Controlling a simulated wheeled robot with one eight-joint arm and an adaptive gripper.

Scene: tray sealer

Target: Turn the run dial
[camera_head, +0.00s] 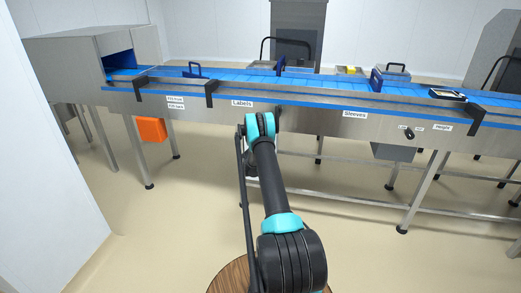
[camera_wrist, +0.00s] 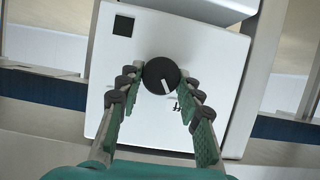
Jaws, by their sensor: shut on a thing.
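The run dial (camera_wrist: 157,69) is a round black knob with a white pointer line. It sits on a white panel (camera_wrist: 205,60) in the wrist view. The pointer line aims down and slightly right in that view, near small dark lettering (camera_wrist: 181,105) too small to read surely. My gripper (camera_wrist: 159,79) has its two green-padded fingers on either side of the dial, closed on it at their tips. In the head view my arm reaches toward the conveyor line; the dial and my fingertips cannot be made out there.
A dark square (camera_wrist: 123,25) is on the panel's upper left. In the head view a long steel conveyor (camera_head: 300,100) with a blue belt runs across, labelled "Labels" and "Sleeves". An orange box (camera_head: 151,129) hangs below it. The floor in front is clear.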

